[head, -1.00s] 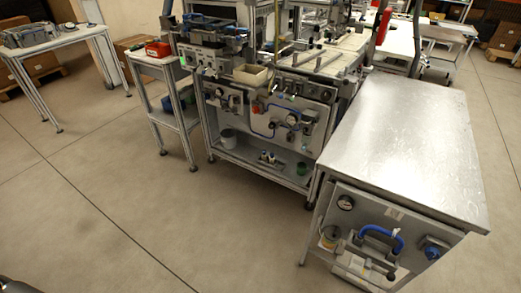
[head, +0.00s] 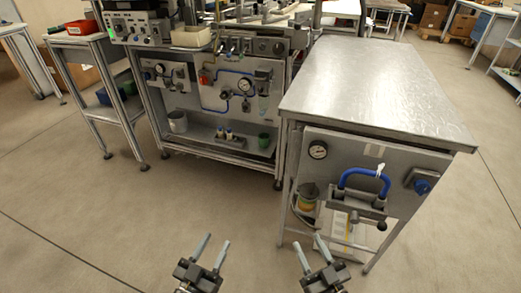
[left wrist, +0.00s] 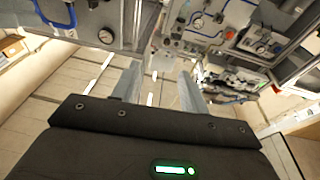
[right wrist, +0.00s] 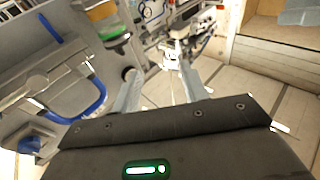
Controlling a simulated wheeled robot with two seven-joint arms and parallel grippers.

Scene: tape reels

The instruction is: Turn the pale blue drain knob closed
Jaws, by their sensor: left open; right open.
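No pale blue knob can be made out for certain. A darker blue knob (head: 422,186) sits on a grey block at the right of the near bench's front panel (head: 400,160). On the rack's panel, a pale bluish bowl (head: 263,103) hangs under a grey unit; any knob on it is too small to tell. My left gripper (head: 213,246) is open and empty over the floor in front of the rack. My right gripper (head: 307,247) is open and empty, low in front of the near bench. Neither touches anything.
The near bench panel carries a gauge (head: 318,150), a blue hose (head: 362,172), a yellow-green cup (head: 307,197) and a grey bar with a black ball end (head: 381,226). The metal bench top (head: 375,80) is bare. Floor between rack and grippers is clear.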

